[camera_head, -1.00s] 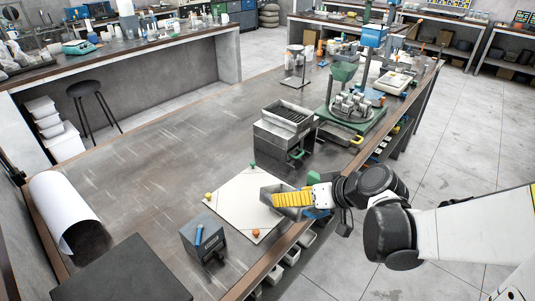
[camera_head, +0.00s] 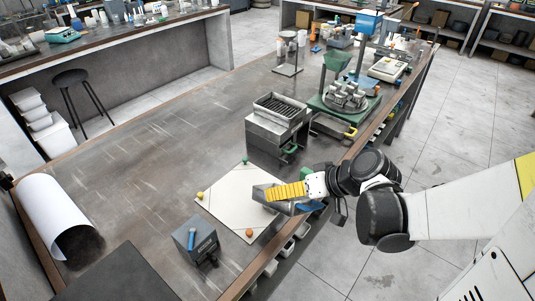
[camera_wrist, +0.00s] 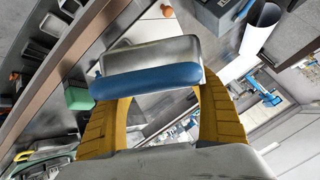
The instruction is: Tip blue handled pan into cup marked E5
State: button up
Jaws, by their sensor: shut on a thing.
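My gripper (camera_head: 284,192) has yellow fingers and is shut on the blue handled pan, a grey metal pan (camera_head: 262,194) at the right side of the white mat. Its blue handle (camera_wrist: 145,82) lies across between the fingers in the wrist view, with the metal pan body (camera_wrist: 150,55) beyond it. I cannot see the pan's contents or tell whether it touches the mat. Several metal cups stand on a round carousel (camera_head: 345,97) on the green machine farther back. Their markings are too small to read, so I cannot tell which is E5.
The white mat (camera_head: 228,205) carries small yellow, green and orange knobs. A grey box with a blue item (camera_head: 196,241) stands in front. A metal slotted box (camera_head: 277,125) stands between the mat and the carousel machine. The table's left middle is clear.

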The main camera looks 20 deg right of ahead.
jog(key=shift+w+d+r+m+g+y+p, duration=0.2)
jog(key=shift+w+r+m+g+y+p, duration=0.15)
jog(key=shift+r+g+p, duration=0.4)
jog(key=shift+w+d+r+m+g+y+p, duration=0.15)
jog(key=shift+w+m+g, duration=0.1)
jog(key=shift+w+g, duration=0.25)
jog(key=shift+w+d+m+g+y+p, duration=0.1)
jog(key=shift+w+d+m+g+p, duration=0.1)
jog(key=shift+w+g, duration=0.2)
jog(key=shift+w+d+m+g+y+b, duration=0.3)
jog(key=shift+w+m+g+y, duration=0.15)
jog(key=shift+w+g, duration=0.5)
jog(key=shift+w+d+r+m+g+y+b, duration=0.1)
jog(key=shift+w+d+m+g+y+b, duration=0.1)
jog(key=shift+w+m+g+y+b, duration=0.3)
jog(key=shift+w+d+r+m+g+y+b, duration=0.1)
jog(key=shift+w+d+m+g+b, duration=0.2)
jog(key=shift+g, duration=0.4)
jog(key=shift+a, duration=0.1)
notch_tip(320, 180, up, 4)
jog(key=shift+f+p, duration=0.25)
jog(key=shift+p, duration=0.85)
jog(key=shift+w, duration=0.1)
